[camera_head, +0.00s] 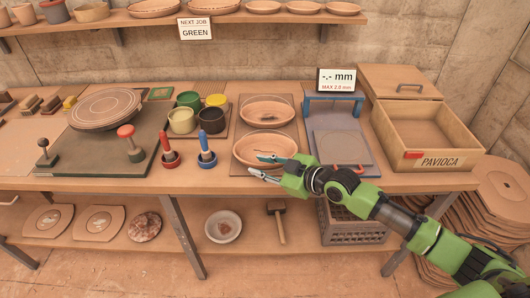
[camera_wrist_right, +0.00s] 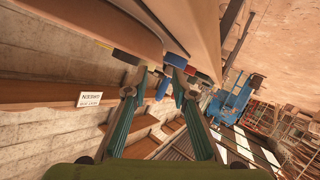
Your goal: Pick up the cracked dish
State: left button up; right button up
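Two oval terracotta dishes lie on a dark-framed board on the bench in the head view, a rear dish (camera_head: 267,112) and a front dish (camera_head: 262,145). I cannot make out a crack on either. My right gripper (camera_head: 264,167) is at the near right side of the front dish, fingers apart. One finger overlaps the dish in the picture; the other is lower, near the bench edge. Contact is unclear. The right wrist view shows the two fingers (camera_wrist_right: 155,84) apart with nothing visibly clamped. My left gripper is not in view.
Red (camera_head: 169,153) and blue (camera_head: 207,152) tools stand left of the dishes, with several coloured cups (camera_head: 182,120) behind. A gauge stand (camera_head: 335,105) and a wooden box (camera_head: 428,162) are at the right. A round dish (camera_head: 223,226) sits on the lower shelf.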

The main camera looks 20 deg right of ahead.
aim_at(248, 162)
jog(key=shift+p+x, duration=0.45)
jog(key=shift+x, duration=2.6)
jog(key=shift+d, duration=0.2)
grip_shut()
